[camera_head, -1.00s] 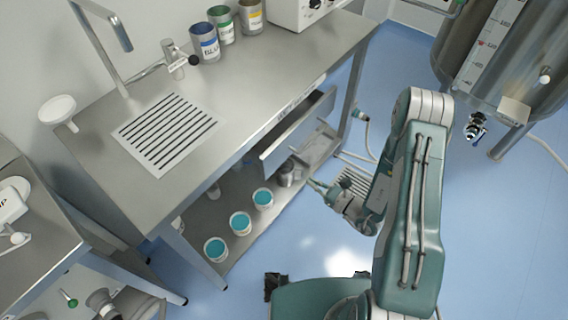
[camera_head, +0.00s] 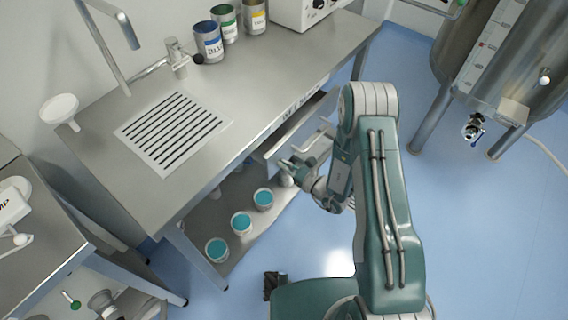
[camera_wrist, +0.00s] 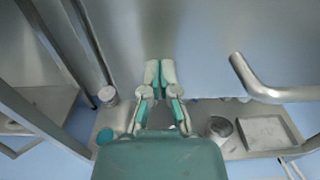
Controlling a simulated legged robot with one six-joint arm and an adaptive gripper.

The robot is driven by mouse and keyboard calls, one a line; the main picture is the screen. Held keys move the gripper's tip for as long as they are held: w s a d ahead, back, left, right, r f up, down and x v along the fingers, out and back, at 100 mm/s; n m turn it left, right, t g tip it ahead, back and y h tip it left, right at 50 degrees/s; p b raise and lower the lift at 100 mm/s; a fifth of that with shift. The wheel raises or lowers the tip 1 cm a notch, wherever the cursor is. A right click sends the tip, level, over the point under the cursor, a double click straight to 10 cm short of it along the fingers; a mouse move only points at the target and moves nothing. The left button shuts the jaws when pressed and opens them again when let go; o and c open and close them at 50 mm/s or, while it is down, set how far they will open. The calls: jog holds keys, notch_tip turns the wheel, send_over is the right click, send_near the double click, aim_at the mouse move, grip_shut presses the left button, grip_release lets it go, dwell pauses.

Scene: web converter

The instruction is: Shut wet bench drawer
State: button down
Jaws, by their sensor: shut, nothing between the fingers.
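The wet bench (camera_head: 240,85) is a steel table with a slotted grate. Its drawer (camera_head: 272,151) sticks out a little from under the front edge, with a narrow gap showing behind its front panel. My gripper (camera_head: 285,163) is shut and empty, at the lower left part of the drawer front. In the wrist view my closed fingertips (camera_wrist: 160,68) point at the plain grey drawer front (camera_wrist: 200,40), left of its bar handle (camera_wrist: 270,92). They look touching or nearly so; exact contact cannot be told. My arm hides the right part of the drawer.
Several cups of blue liquid (camera_head: 241,222) stand on the bench's lower shelf (camera_head: 213,210). Labelled cans (camera_head: 208,42) stand on top. A steel tank (camera_head: 500,60) is at the right. Blue floor (camera_head: 470,220) is clear to the right of my arm.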

jog(key=shift+w+x, duration=0.2)
jog(key=shift+x, duration=1.85)
jog(key=shift+d+r, duration=0.1)
jog(key=shift+r, duration=0.05)
